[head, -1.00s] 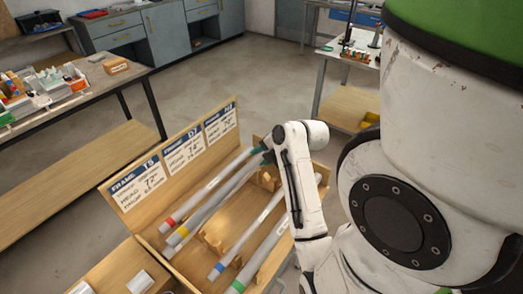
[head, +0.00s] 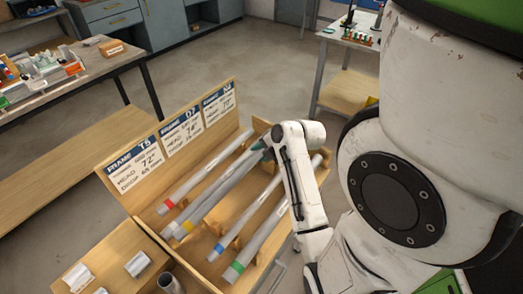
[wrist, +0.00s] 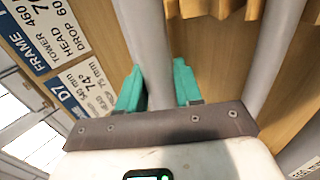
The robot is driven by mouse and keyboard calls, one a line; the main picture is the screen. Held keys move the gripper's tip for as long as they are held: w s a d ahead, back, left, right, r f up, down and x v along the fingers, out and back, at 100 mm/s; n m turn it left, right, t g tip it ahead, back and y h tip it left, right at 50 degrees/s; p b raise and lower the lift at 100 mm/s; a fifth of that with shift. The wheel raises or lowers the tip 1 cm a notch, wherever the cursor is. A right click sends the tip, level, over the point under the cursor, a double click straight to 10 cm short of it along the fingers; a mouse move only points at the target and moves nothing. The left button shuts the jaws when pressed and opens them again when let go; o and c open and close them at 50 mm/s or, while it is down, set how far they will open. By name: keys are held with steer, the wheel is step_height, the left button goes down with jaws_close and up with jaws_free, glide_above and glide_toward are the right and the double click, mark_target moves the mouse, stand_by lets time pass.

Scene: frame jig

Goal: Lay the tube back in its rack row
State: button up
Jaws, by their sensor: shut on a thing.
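My gripper (wrist: 158,92) has teal fingers on both sides of a grey tube. It is shut on that tube (wrist: 148,40) in the wrist view. My gripper (head: 263,150) is at the tube's far end, partly hidden by my forearm.
A green-banded tube (head: 262,235) lies to the right in the rack. A back board with label cards (head: 180,135) rises along the rack's left side. A wooden box with short tube pieces (head: 110,268) stands in front. A workbench (head: 100,65) is at left; the floor between is clear.

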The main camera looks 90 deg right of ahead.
steer(key=shift+f+b, duration=2.6)
steer(key=shift+f, duration=0.95)
steer(key=shift+f, duration=0.1)
steer(key=o, duration=1.1)
steer(key=shift+s, duration=0.1)
steer(key=v, duration=1)
steer(key=shift+s+a+r+b, duration=0.1)
steer(key=shift+r+b, duration=0.25)
steer(key=shift+r, duration=0.05)
